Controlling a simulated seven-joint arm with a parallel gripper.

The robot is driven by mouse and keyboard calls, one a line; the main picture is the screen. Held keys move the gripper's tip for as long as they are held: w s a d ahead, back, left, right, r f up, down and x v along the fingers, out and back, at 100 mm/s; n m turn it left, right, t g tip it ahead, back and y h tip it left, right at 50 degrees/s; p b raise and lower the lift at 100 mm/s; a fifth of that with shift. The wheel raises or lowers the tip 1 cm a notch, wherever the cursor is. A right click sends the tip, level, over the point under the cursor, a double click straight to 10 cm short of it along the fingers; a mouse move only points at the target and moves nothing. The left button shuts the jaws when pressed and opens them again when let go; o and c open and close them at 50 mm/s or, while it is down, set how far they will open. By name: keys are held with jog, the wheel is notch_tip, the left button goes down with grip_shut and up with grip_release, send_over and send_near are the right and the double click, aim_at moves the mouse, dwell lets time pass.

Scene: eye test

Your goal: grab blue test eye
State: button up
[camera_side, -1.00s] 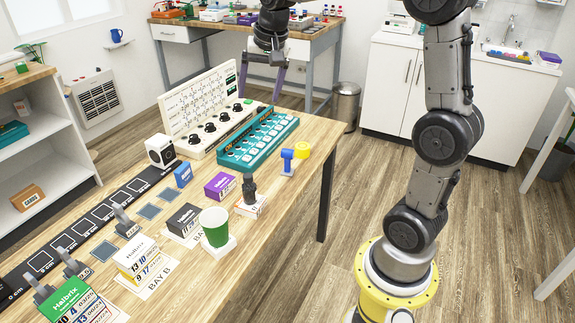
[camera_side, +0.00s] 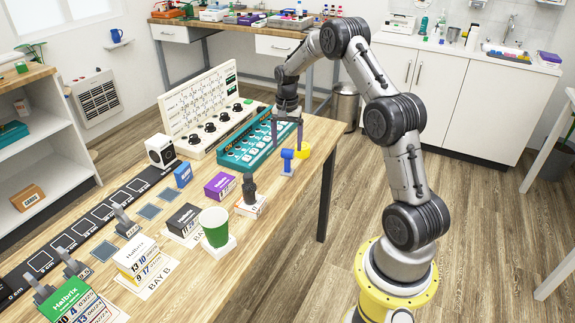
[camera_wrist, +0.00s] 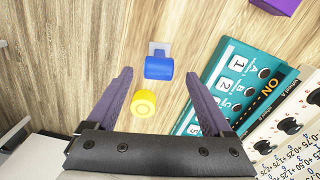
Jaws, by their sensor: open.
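The blue test eye (camera_side: 287,155) is a blue piece on a small white base, near the table's right edge in the side view. In the wrist view the blue test eye (camera_wrist: 158,68) lies ahead of the fingers, a little beyond the gap between their tips. My gripper (camera_side: 287,135) is open, with its purple fingers pointing down above and beside it. In the wrist view my gripper (camera_wrist: 160,80) has its two purple fingers wide apart and nothing between the tips. A yellow round piece (camera_wrist: 143,103) lies between the fingers, nearer the palm; it also shows in the side view (camera_side: 303,152).
A teal button panel (camera_side: 240,157) lies left of the blue test eye, close to one finger in the wrist view (camera_wrist: 205,120). A white board with knobs (camera_side: 200,110) stands behind it. A purple box (camera_side: 220,185) and green cup (camera_side: 215,228) stand nearer the front.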

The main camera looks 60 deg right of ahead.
aim_at(287, 160)
jog(key=shift+d+f, duration=0.1)
jog(key=shift+f, duration=3.75)
grip_shut()
